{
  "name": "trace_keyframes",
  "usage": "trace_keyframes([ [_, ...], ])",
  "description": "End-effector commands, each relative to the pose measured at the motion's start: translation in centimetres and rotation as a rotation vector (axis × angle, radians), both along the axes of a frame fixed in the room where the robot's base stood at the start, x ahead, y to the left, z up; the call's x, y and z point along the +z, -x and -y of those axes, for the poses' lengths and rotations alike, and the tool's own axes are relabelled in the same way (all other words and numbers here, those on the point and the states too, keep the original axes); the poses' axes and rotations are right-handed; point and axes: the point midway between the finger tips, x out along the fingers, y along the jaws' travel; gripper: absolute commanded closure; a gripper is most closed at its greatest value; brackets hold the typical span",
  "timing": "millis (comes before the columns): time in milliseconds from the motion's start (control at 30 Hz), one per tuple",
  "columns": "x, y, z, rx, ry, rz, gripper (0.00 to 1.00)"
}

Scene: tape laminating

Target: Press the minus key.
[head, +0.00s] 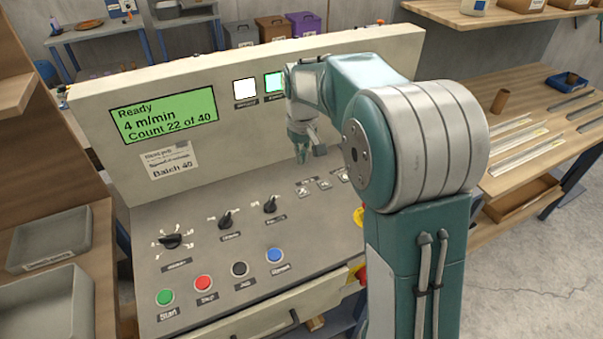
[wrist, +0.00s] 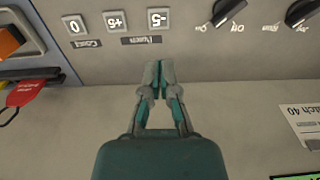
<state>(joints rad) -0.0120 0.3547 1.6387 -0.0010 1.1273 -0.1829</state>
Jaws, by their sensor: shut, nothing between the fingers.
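The minus key (wrist: 159,17), a pale square key marked -5, shows upside down at the top of the wrist view. In the head view it is the leftmost key (head: 303,190) of a small row on the console deck. A +5 key (wrist: 115,22) and a 0 key (wrist: 75,25) sit beside it. My gripper (head: 302,160) is shut and empty, pointing down above the deck, behind the key row. In the wrist view its fingertips (wrist: 159,66) are together, apart from the minus key. The arm partly covers the right side of the console in the head view.
The display (head: 165,115) reads Ready, 4 m/min, Count 22 of 40. Black knobs (head: 228,219) and green, red, black and blue buttons (head: 203,283) lie left and in front of the keys. The upright panel (head: 235,135) stands behind my gripper. A red tag (wrist: 22,97) hangs nearby.

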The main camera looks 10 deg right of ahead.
Motion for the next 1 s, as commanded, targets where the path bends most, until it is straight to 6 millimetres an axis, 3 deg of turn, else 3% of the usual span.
trace_keyframes([
  [100,1.7,-0.1,0.0,0.0,0.0,0.002,1.0],
  [233,2.6,0.0,0.0,0.0,0.0,0.001,1.0],
  [1000,2.7,0.0,0.0,0.0,0.0,0.001,1.0],
])
